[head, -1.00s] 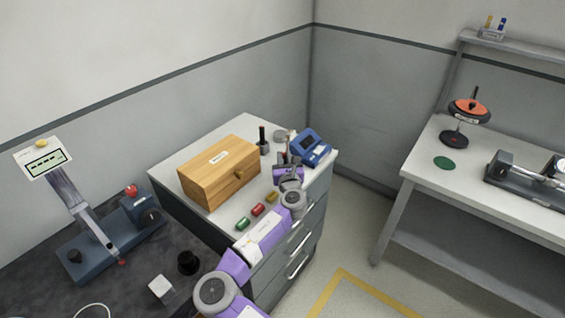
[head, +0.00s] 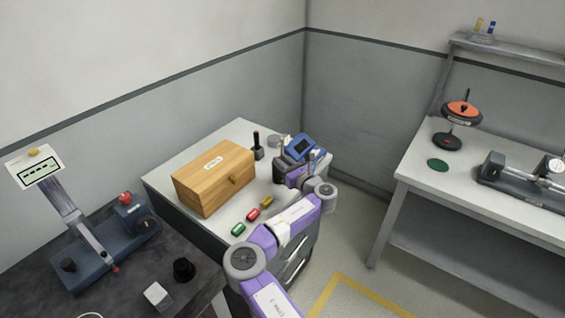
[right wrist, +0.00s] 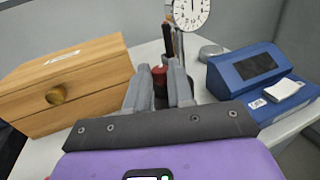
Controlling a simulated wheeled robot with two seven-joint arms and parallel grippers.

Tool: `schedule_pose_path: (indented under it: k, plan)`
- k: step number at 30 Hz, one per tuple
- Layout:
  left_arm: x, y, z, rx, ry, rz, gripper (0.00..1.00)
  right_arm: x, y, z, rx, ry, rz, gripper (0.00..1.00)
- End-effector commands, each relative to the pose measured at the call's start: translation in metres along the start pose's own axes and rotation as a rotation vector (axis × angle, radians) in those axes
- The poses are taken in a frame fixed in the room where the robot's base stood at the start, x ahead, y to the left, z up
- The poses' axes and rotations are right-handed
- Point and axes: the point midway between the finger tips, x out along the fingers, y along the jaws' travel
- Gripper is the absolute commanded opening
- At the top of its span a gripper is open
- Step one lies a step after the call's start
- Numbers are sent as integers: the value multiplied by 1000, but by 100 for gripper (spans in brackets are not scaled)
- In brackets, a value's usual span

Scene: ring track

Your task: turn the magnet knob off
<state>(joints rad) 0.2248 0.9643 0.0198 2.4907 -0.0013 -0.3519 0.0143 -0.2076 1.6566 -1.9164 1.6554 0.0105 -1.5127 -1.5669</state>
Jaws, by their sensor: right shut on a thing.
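A red knob (right wrist: 159,72) shows between the fingertips of my right gripper (right wrist: 160,82) in the right wrist view. The fingers are closed in around it, and hide its lower part and most of the dark base under it. A thin metal post with a white dial gauge (right wrist: 191,11) rises just behind the fingertips. In the head view my right gripper (head: 288,174) is at the right side of the cabinet top, in front of the blue box, and the knob is hidden there. My left gripper is not in view.
The blue box with a dark screen (right wrist: 248,72) stands right of the fingers; a wooden box (right wrist: 85,72) is on the left. Several small coloured pieces, one red (head: 253,215), lie by the cabinet's front edge. A dark bench with a blue device (head: 85,262) is at left.

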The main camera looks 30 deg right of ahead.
Motion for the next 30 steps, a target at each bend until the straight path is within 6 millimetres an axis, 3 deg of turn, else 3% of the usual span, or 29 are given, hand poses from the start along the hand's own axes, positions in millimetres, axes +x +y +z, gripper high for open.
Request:
schedule_pose_path:
  k: [8, 9, 14, 23, 30]
  plan:
    - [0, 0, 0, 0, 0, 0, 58, 0, 0, -1, 1, 2, 1, 0]
    - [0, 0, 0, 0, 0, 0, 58, 0, 0, -1, 1, 2, 1, 25]
    - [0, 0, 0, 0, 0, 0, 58, 0, 0, -1, 1, 2, 0, 48]
    - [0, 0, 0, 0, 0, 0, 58, 0, 1, -1, 0, 2, -11, 48]
    - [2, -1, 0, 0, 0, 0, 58, 2, 7, -1, -3, 3, -139, 48]
